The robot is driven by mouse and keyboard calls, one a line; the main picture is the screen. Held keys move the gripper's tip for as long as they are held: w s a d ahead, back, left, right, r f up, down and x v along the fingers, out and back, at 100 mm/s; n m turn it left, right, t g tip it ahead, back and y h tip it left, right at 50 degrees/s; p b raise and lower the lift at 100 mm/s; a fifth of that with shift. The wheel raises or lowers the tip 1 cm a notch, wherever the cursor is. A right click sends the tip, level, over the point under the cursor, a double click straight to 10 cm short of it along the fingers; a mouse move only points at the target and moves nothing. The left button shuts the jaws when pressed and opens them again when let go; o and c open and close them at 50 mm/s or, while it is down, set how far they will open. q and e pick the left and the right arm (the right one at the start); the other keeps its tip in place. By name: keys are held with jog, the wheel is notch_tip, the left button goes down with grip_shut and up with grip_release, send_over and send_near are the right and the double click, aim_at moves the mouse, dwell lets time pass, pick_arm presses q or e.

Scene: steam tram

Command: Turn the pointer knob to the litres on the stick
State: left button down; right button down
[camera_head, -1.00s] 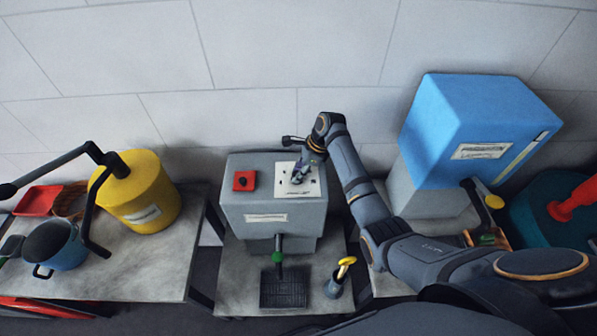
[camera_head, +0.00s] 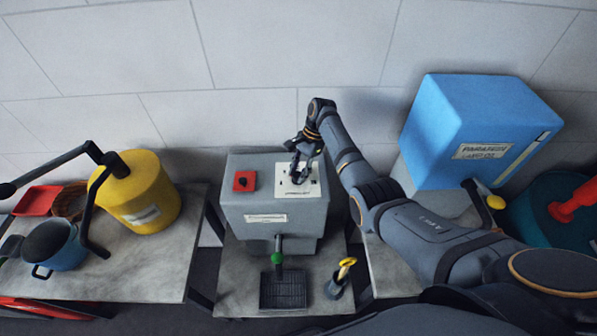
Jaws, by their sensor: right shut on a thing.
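The grey dispenser box (camera_head: 275,212) stands on the middle table. A white dial plate (camera_head: 311,188) lies on the right part of its top. My right gripper (camera_head: 298,176) points down over this plate and is shut on the pointer knob, which the fingers mostly hide. The marks on the plate are too small to read. My left gripper is not in view.
A red button box (camera_head: 244,181) sits left of the plate. A green-tipped spout (camera_head: 278,256) hangs over a dark drip grate (camera_head: 283,291). A yellow drum (camera_head: 144,200) with a crank and a blue pot (camera_head: 66,254) stand left, a blue tank (camera_head: 470,125) right.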

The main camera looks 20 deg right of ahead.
jog(key=shift+w+r, duration=0.1)
jog(key=shift+w, duration=0.05)
dwell(0.4)
jog(key=c, duration=1)
grip_release()
jog(key=v, duration=1.2)
